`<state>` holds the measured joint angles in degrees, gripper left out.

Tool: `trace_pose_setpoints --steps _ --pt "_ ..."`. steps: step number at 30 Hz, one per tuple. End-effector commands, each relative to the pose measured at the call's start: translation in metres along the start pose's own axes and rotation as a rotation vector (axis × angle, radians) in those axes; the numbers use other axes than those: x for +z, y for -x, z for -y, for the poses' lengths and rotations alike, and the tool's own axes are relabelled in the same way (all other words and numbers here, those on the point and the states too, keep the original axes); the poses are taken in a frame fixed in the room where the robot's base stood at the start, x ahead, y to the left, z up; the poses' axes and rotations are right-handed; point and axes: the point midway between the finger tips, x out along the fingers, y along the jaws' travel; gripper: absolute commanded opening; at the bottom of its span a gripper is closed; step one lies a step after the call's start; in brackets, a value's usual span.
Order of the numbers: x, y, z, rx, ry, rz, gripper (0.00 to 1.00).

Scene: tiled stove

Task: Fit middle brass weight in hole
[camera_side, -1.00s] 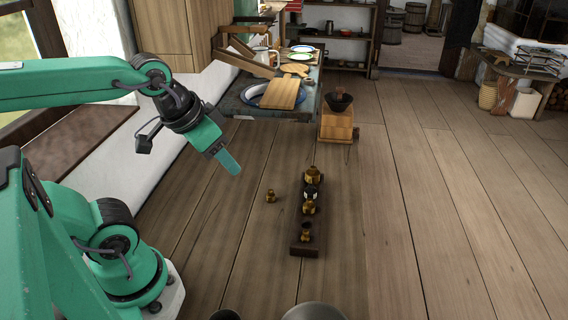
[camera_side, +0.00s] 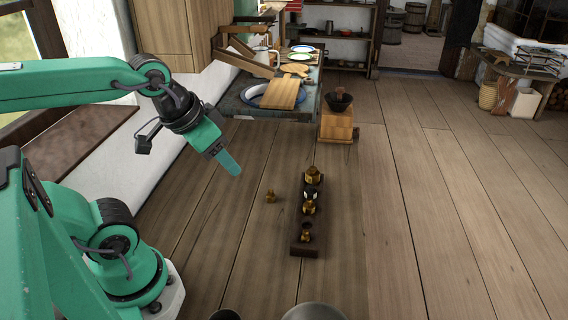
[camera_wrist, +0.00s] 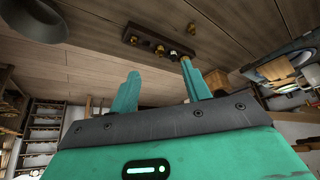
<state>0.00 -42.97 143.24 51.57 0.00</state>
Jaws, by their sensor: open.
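A small brass weight (camera_side: 270,196) stands alone on the wooden boards, left of a long dark wooden block (camera_side: 306,250). The block holds several brass weights: one at its far end (camera_side: 312,173), one around the middle (camera_side: 309,207) and a small one at the near end (camera_side: 305,233). Between the far and middle ones is a dark spot with a pale patch; I cannot tell whether it is an empty hole. My gripper (camera_side: 236,169) is open and empty, above and left of the loose weight. The wrist view shows spread fingers (camera_wrist: 160,70), the block (camera_wrist: 152,45) and the loose weight (camera_wrist: 191,27) beyond.
A wooden box mill (camera_side: 337,126) with a dark bowl on top stands behind the block. A board (camera_side: 281,94) and plates lie on the bench at the back. A round grey vessel (camera_side: 314,312) is at the near edge. The boards right of the block are clear.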

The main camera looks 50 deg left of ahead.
Motion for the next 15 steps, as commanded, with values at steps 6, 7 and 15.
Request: trace_pose_setpoints --steps 6,7,15 --pt "0.0 0.0 0.0 0.0 0.001 0.0 0.47" --pt "0.0 0.0 0.0 0.0 0.002 0.001 0.47" --pt "-0.011 -0.008 0.004 -0.009 0.051 0.036 0.47"
